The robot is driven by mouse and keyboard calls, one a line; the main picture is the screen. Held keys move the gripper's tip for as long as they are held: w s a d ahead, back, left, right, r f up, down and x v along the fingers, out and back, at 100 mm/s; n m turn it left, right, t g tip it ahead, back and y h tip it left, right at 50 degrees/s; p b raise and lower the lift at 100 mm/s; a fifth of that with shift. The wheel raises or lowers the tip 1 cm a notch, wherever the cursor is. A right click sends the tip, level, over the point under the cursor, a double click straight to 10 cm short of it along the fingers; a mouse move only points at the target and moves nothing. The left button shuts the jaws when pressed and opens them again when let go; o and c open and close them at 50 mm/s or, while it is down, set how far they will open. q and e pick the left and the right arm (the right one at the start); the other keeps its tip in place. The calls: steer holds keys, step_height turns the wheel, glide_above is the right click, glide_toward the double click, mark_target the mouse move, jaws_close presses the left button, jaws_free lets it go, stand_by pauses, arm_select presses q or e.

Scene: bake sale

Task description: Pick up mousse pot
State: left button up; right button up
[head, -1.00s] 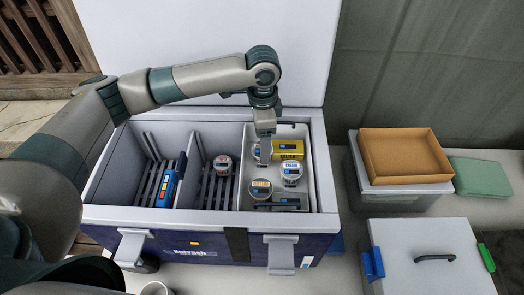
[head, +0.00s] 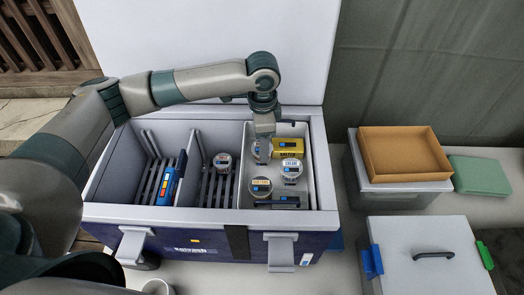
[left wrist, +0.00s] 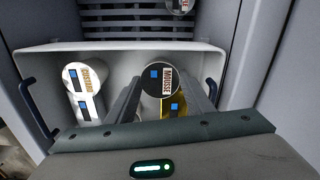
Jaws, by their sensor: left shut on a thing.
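The mousse pot (left wrist: 158,80) has a dark round lid lettered MOUSSE with a blue square. In the left wrist view it stands between the two fingers of my left gripper (left wrist: 162,88), which is shut on it. In the head view my left gripper (head: 262,148) points down into the back left of the white tray (head: 308,185) inside the cooler, and its fingers hide most of the pot. My right gripper is not in view.
Another pot (head: 222,160) and a blue box (head: 167,187) sit in the left compartments. Cooler walls (head: 318,160) surround the gripper.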

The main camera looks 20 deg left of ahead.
arm_select(q)
steer(key=shift+r, duration=0.1)
steer(key=shift+r, duration=0.5)
step_height(320, 180, up, 9)
steer(key=b, duration=0.3)
